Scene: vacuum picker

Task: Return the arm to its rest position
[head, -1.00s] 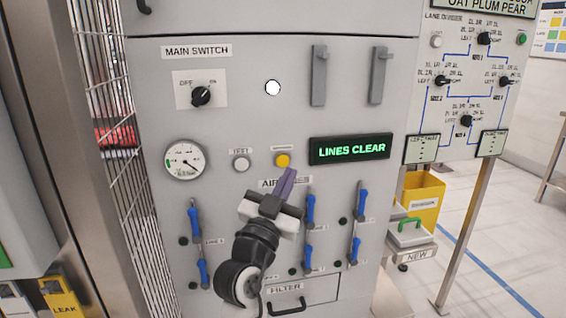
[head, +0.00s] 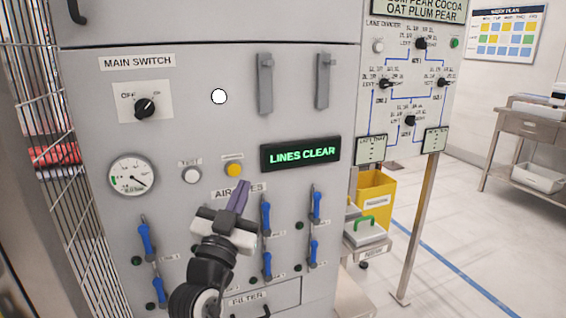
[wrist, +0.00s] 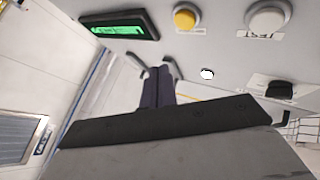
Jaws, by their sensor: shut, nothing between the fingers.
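My gripper (head: 241,194) is shut and empty in the head view, its purple-grey fingers pointing up in front of the grey control cabinet (head: 200,60). The fingertips are just below the yellow button (head: 234,169) in the picture; I cannot tell how far off the panel they are. My arm reaches up from the bottom of the view, bent at the wrist. In the wrist view the closed fingers (wrist: 158,88) lie side by side, with the yellow button (wrist: 186,18) and the lit green display (wrist: 118,29) beyond them.
Blue-handled valves (head: 145,243) flank my arm on the cabinet front. The display (head: 300,153) reads LINES CLEAR. A gauge (head: 132,176) and main switch (head: 146,107) are at left. A yellow bin (head: 376,195) and a lane divider board (head: 408,85) stand at right, with open floor beyond.

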